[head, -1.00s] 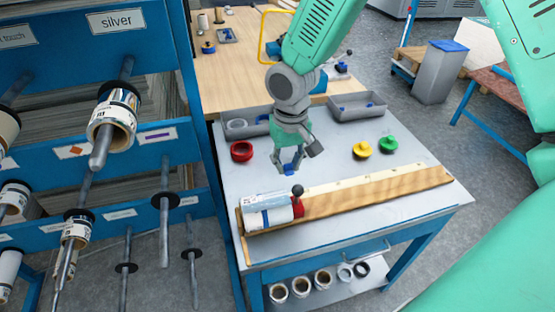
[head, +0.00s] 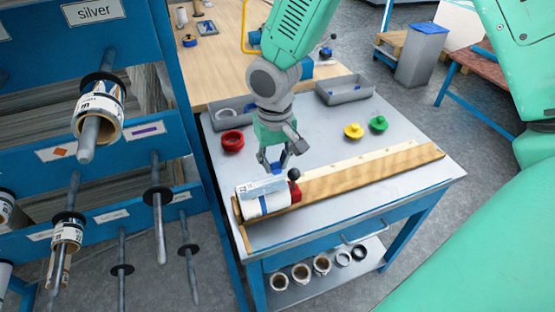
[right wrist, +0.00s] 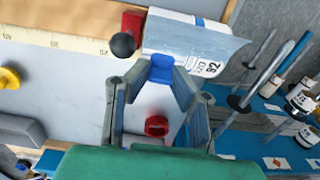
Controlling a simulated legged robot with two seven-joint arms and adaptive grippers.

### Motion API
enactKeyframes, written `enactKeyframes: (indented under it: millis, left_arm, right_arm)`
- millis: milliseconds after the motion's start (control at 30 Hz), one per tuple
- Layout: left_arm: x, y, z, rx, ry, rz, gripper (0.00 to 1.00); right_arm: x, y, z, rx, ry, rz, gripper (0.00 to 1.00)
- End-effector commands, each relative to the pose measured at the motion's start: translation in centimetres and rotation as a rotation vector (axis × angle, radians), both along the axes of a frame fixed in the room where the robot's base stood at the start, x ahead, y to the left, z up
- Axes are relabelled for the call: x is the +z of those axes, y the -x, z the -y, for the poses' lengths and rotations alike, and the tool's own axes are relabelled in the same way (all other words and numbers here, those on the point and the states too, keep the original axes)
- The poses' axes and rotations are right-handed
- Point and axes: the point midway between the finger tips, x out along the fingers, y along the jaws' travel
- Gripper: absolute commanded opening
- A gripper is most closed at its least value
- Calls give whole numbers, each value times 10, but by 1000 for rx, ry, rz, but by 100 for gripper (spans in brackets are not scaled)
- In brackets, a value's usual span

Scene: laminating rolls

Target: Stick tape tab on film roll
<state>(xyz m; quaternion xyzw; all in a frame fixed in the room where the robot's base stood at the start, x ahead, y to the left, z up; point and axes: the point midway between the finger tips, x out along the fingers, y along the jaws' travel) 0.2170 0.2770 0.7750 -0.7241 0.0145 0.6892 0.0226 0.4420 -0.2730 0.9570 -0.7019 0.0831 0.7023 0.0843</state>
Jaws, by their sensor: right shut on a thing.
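The film roll (head: 263,203) is a white cylinder with a silvery printed flap of film, lying at the left end of the wooden board against a red stop (head: 295,191) with a black knob. The right wrist view shows the roll (right wrist: 185,38) just beyond the fingertips. My right gripper (head: 276,165) is shut on a small blue tape tab (right wrist: 161,70), close to the roll's film edge. I cannot tell whether the tab touches the roll. My left gripper is not in view.
A wooden board with a ruler strip (head: 375,170) runs along the table front. A red ring (head: 232,141), a yellow knob (head: 353,131) and a green knob (head: 378,124) lie behind it. A grey tray (head: 345,90) stands at the back. A blue roll rack (head: 120,150) stands left.

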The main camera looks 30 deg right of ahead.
Motion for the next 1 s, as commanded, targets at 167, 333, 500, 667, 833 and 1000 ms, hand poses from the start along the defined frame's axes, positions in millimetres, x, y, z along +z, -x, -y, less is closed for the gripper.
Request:
enactKeyframes:
  millis: [167,333,500,667,833,1000]
  left_arm:
    - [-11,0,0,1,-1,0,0]
    - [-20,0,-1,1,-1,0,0]
    - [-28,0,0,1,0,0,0]
    - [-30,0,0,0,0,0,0]
    - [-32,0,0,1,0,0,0]
    - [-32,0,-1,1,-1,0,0]
  right_arm:
    - [-11,0,1,1,-2,0,8]
    - [-20,0,4,0,-5,0,8]
    - [-29,0,5,0,-6,0,8]
    - [-35,0,3,1,-3,0,8]
    - [-41,0,1,1,-1,-1,8]
    - [-43,0,1,0,-2,0,8]
